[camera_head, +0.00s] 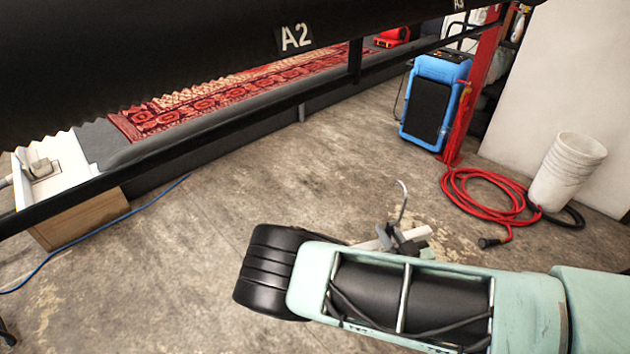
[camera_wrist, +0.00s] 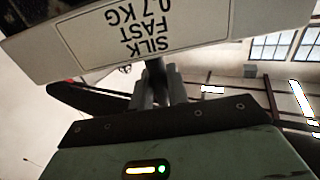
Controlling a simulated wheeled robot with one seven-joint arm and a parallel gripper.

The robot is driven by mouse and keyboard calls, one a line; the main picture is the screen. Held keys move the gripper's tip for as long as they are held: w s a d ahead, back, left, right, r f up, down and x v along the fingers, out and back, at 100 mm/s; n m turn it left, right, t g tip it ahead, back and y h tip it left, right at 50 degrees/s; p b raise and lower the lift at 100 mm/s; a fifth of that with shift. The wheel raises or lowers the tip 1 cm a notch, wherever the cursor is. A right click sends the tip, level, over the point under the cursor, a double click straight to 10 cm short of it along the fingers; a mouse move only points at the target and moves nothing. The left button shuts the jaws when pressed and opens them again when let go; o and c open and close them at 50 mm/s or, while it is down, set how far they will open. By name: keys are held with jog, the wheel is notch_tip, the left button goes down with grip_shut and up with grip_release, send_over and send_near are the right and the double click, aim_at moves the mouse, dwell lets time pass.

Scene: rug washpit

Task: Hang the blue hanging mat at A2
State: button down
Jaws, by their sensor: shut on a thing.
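My gripper (camera_wrist: 158,88) is shut on a pale piece (camera_wrist: 100,45) with an upside-down label reading "SILK FAST 0.7 KG". In the head view, my gripper (camera_head: 408,243) is low in the middle, partly behind my arm, with a pale bar and a thin curved hook (camera_head: 403,200) at it. No blue mat surface shows; whether the held piece belongs to the blue hanging mat I cannot tell. The A2 label (camera_head: 295,38) is on a broad dark beam (camera_head: 150,45) across the top left, well above and apart from my gripper.
A dark rail (camera_head: 220,128) runs below the beam, with a red patterned rug (camera_head: 210,100) behind it. A blue machine (camera_head: 433,100), a red post (camera_head: 470,90), a coiled red hose (camera_head: 480,195) and white buckets (camera_head: 566,170) stand right. Bare floor lies between.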

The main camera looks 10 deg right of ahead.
jog(key=a+r+n+g+y+p, duration=0.2)
jog(key=a+r+n+y, duration=0.3)
jog(key=a+r, duration=1.3)
jog(key=g+y, duration=0.1)
jog(key=y, duration=0.2)
jog(key=shift+s+a+r+n+p, duration=0.2)
jog(key=shift+a+r+n+p, duration=0.1)
jog(key=shift+a+r+p, duration=0.1)
jog(key=b+x, duration=0.1)
jog(key=b, duration=0.5)
jog(key=shift+w+a, duration=0.1)
jog(key=shift+w, duration=0.25)
